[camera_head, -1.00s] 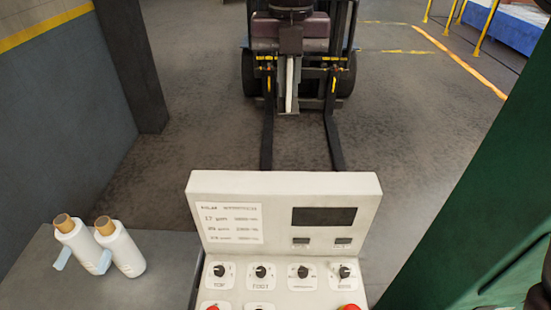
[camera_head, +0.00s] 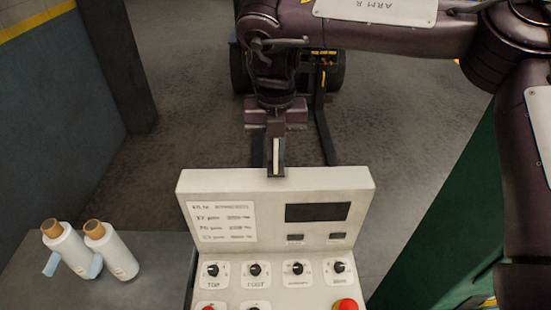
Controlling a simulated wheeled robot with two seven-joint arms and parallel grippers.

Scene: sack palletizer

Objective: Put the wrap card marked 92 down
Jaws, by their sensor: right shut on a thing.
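My right gripper (camera_head: 276,172) points down just behind the top edge of the control console, in the upper middle of the view. Its jaws are shut on a thin pale piece (camera_head: 277,150), seen nearly edge-on between the fingers. This looks like the wrap card, but no number 92 can be read on it. Whether the fingertips touch the console (camera_head: 360,183) cannot be told. My left gripper is out of view.
The console carries a printed label (camera_head: 222,221), a dark screen (camera_head: 318,212), several knobs and a red button (camera_head: 346,305). Two white bottles (camera_head: 110,252) with brown caps stand on a grey table (camera_head: 165,270) at left. A forklift (camera_head: 330,75) stands behind my arm.

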